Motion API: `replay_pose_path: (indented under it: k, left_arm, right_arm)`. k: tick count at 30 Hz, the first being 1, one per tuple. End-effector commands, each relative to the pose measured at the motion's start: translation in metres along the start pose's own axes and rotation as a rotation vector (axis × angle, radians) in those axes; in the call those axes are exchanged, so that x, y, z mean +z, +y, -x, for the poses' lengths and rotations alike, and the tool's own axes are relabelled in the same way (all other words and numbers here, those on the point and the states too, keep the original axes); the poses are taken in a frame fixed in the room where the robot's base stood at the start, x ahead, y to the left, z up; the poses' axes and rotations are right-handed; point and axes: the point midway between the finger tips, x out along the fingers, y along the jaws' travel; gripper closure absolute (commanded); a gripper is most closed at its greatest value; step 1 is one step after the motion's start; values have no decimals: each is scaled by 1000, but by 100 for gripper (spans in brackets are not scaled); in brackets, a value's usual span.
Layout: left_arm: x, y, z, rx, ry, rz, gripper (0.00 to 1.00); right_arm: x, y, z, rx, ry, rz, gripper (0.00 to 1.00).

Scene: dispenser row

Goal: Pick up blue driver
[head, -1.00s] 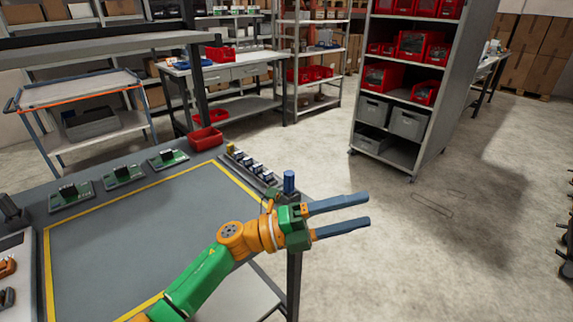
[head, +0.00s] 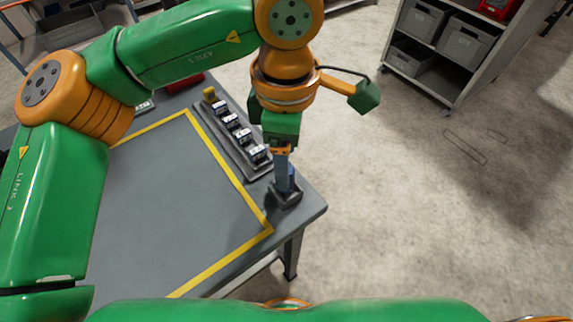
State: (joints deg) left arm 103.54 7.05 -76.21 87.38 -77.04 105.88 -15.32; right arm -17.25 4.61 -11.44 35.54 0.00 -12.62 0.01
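The blue driver (head: 292,183) stands in a small dark holder (head: 287,196) at the table's near right corner. Only a sliver of it shows beside a finger. My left gripper (head: 283,178) points straight down at the driver, with its fingertips at the driver's height. I see the fingers edge-on, one behind the other. I cannot tell whether they are open around the driver or shut on it. My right gripper is not in view.
A dark rack with several small black-and-white parts (head: 232,121) lies just left of my gripper. The yellow-bordered grey mat (head: 170,205) is clear. A shelf unit with grey bins (head: 466,43) stands beyond open floor.

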Motion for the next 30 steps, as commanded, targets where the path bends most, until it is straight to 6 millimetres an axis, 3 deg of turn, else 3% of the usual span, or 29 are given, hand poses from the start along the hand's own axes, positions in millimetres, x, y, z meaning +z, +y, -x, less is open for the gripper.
replay_pose_path:
  k: [3, 6, 13, 14, 21, 22, 30]
  left_arm:
    - [-2, -2, -21, -7, -1, -2, 28]
    - [-2, -1, -38, -5, -2, 0, 28]
    - [-1, 0, -44, -3, -4, 1, 28]
    - [-1, 0, -43, -3, -5, 1, 31]
    - [-1, -1, -43, -3, -5, 1, 96]
    - [-1, -1, -43, -3, -5, 1, 100]
    - [-1, 0, -42, -3, -5, 1, 100]
  right_arm:
    - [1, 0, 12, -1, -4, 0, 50]
    - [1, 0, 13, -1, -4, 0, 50]
    - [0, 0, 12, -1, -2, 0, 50]
    - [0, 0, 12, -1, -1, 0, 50]
    - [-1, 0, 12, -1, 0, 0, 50]
    - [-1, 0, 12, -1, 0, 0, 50]
    - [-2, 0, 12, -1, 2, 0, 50]
